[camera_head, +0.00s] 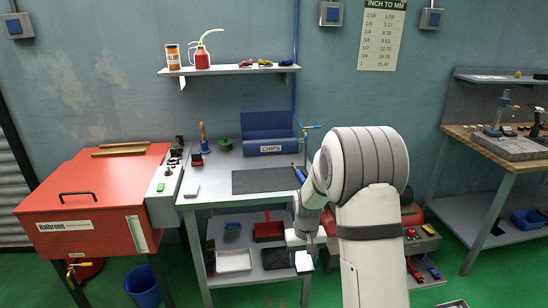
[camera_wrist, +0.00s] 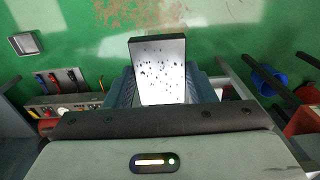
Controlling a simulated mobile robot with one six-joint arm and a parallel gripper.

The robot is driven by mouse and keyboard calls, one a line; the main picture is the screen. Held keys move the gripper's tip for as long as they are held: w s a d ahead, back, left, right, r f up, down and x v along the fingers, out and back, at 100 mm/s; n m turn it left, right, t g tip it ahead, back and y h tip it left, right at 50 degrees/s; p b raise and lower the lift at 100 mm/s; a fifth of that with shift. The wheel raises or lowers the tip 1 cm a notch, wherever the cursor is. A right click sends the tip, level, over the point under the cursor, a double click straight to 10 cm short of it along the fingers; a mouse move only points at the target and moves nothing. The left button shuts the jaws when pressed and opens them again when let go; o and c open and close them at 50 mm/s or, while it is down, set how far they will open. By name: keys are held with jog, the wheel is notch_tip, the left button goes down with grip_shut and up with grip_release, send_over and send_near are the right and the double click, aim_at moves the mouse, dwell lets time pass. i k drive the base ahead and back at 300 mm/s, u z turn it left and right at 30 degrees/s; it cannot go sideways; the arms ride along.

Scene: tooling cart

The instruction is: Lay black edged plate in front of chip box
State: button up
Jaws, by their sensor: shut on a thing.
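The black edged plate (camera_wrist: 160,66), with a pale speckled face and dark rim, is held between the two fingers of my gripper (camera_wrist: 163,90) in the wrist view. In the head view the plate (camera_head: 304,262) hangs below my gripper (camera_head: 302,240), beside the cart's right side and lower than its top. The blue chip box (camera_head: 268,149), labelled CHIPS, stands at the back of the cart top (camera_head: 215,178), well above and left of my gripper. My arm hides part of the gripper in the head view.
A dark mat (camera_head: 265,181) lies bare in front of the chip box. The lower shelf holds a red bin (camera_head: 268,231) and a white tray (camera_head: 233,260). A red machine (camera_head: 95,205) stands left.

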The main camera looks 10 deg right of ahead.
aim_at(273, 162)
jog(key=i, duration=0.6)
jog(key=u, duration=0.15)
jog(key=k, duration=0.9)
jog(key=z, duration=0.1)
jog(key=i, duration=2.4)
